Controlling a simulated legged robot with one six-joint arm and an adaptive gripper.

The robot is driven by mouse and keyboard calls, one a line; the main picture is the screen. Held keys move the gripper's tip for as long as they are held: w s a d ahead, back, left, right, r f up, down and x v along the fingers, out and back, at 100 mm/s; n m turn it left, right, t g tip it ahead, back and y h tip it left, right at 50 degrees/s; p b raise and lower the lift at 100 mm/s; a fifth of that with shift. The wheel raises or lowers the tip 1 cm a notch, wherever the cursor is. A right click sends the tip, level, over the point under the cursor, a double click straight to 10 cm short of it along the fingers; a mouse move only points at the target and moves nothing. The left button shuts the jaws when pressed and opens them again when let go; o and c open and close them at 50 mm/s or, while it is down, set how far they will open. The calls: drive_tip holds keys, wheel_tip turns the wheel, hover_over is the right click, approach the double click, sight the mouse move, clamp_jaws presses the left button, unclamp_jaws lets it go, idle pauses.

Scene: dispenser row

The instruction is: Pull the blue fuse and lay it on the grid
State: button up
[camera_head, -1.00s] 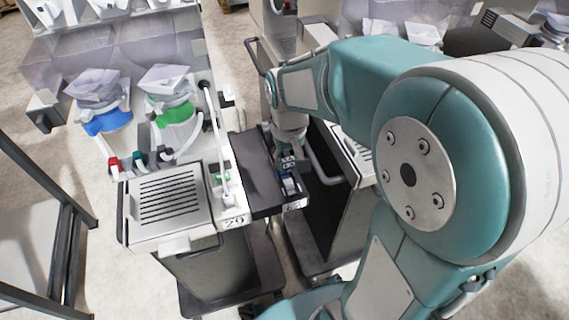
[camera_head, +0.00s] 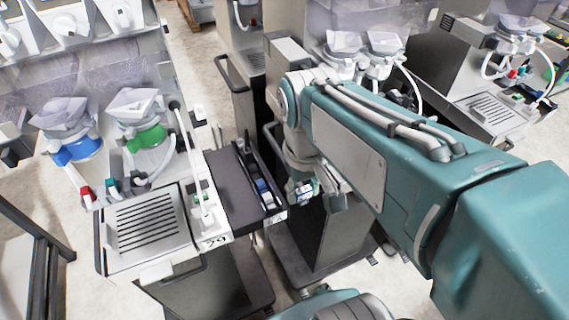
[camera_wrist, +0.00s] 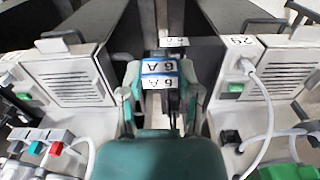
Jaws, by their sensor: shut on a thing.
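My gripper (camera_head: 304,192) is shut on a blue fuse (camera_head: 302,188), just right of the dark shelf beside the dispenser marked 29. In the wrist view the gripper (camera_wrist: 160,103) has a finger on each side of the fuse (camera_wrist: 158,67), which bears white labels reading 6 A with blue edging. The slotted grid (camera_head: 147,222) is on the dispenser front to the left, and bare. In the wrist view it appears to be the right-hand grid (camera_wrist: 290,75). The fuse's lower part is hidden.
A black fuse rack (camera_head: 257,175) on the dark shelf (camera_head: 222,180) holds other pieces, at least one blue. Blue and green dispenser cups (camera_head: 145,137) stand behind the grid. Another cart is close by on the right.

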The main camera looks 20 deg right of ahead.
sight(303, 189)
drive_tip(key=shift+r, duration=1)
idle(1.1)
drive_tip(key=shift+r, duration=1.5)
